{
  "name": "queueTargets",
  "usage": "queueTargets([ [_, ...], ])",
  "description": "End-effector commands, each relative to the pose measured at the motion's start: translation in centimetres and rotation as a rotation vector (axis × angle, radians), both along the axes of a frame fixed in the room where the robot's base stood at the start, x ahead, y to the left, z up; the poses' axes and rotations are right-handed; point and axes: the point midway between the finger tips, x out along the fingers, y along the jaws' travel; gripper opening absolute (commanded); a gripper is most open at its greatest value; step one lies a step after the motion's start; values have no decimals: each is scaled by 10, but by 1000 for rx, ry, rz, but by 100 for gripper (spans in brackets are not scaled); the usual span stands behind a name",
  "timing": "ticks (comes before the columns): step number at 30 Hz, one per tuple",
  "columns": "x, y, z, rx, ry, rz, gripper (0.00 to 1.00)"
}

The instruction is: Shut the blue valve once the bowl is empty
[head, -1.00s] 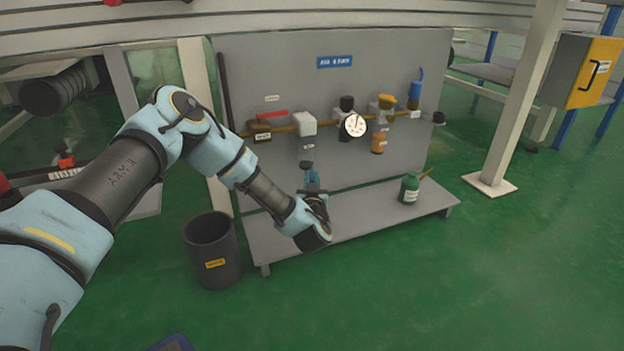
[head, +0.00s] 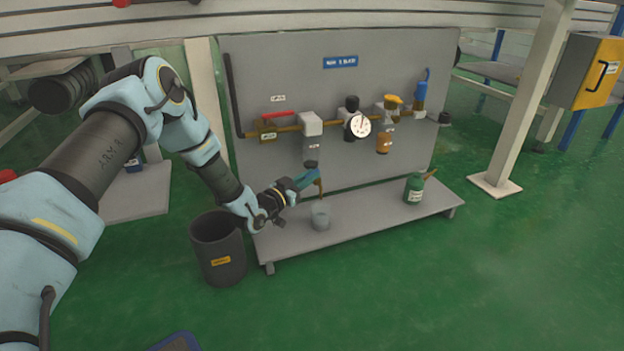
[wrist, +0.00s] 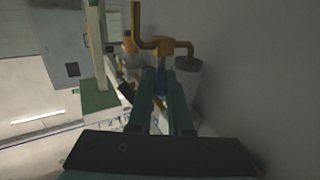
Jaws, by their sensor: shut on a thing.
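My gripper (head: 308,178) reaches in from the left, below the grey filter bowl (head: 312,148) on the panel. In the wrist view its two fingers (wrist: 164,100) are shut on the blue valve (wrist: 161,83), at a brass pipe fitting (wrist: 158,44). In the head view the fingers mostly hide the valve. The bowl hangs under a white block (head: 310,124), with a dark piece at its lower end. Its liquid level cannot be made out. A small grey cup (head: 320,217) stands on the shelf beneath, close to the short brown outlet (head: 320,188).
A dark bin (head: 218,252) stands on the floor left of the low shelf (head: 370,215). A green oil can (head: 414,189) is on the shelf's right. A brass pipe, a round gauge (head: 360,125) and an orange bowl (head: 384,144) are higher right.

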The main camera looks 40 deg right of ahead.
Motion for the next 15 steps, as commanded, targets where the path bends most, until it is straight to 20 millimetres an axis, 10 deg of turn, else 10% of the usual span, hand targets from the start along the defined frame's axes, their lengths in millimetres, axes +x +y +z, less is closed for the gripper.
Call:
queueTargets([
  [15,17,-1,-3,-1,-3,-410,0],
])
